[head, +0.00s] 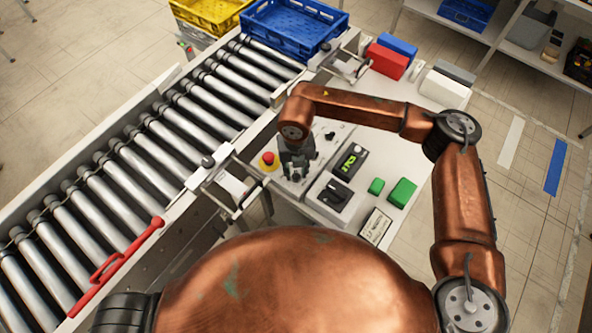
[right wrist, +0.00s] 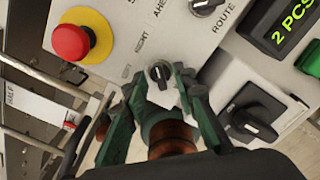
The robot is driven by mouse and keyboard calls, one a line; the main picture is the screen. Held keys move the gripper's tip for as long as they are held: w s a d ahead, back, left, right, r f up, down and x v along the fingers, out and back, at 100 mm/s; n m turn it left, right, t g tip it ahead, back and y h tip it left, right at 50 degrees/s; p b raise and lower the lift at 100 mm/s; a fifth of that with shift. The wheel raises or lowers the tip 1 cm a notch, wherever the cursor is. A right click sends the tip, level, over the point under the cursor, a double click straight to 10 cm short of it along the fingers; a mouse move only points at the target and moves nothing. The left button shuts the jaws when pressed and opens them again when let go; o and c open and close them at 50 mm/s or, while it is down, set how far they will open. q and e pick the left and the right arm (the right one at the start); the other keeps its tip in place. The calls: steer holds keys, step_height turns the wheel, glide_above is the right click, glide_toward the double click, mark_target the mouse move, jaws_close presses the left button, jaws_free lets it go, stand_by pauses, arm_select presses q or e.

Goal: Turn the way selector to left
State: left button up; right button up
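The control panel (head: 325,157) stands beside the roller conveyor. I cannot tell for sure which knob is the way selector. My right gripper (head: 295,172) is over the panel's near left part. My left gripper is not in view.
A red emergency button (right wrist: 71,42) on yellow is close left of the gripper. A display (head: 350,160), a black rotary switch (head: 334,195) and green blocks (head: 402,192) lie to the right. A blue crate (head: 290,28) stands at the conveyor's far end.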

steer(key=shift+c, duration=0.4)
jaws_close()
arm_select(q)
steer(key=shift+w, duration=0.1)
